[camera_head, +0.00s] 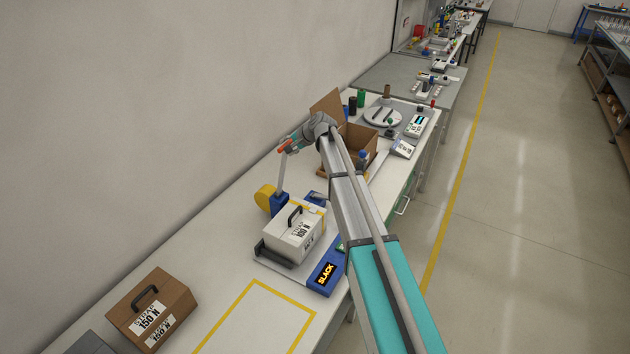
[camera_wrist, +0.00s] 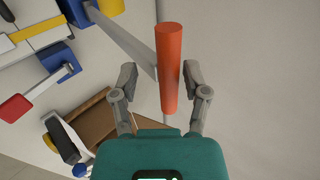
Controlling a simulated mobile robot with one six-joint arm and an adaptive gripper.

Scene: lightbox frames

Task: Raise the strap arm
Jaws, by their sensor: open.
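The strap arm (camera_head: 281,175) is a grey bar standing steeply up from a blue pivot block beside the yellow reel (camera_head: 264,198). It ends in an orange handle (camera_head: 284,146). In the wrist view the handle (camera_wrist: 168,50) lies between the two fingers of my gripper (camera_wrist: 160,76), with the grey bar (camera_wrist: 122,38) leading off to the upper left. My gripper is open around the handle; gaps show, and contact cannot be told. A white box (camera_head: 281,241) marked 150 N sits on the strapping machine (camera_head: 285,271), whose display (camera_head: 325,275) reads SLACK.
A brown 150 N box (camera_head: 179,297) stands at the near left of the table. An open cardboard box (camera_head: 362,139) is behind my arm. A yellow-outlined area (camera_head: 258,322) is empty. The wall (camera_head: 200,90) is close on the left. A red-tipped lever (camera_wrist: 15,108) shows in the wrist view.

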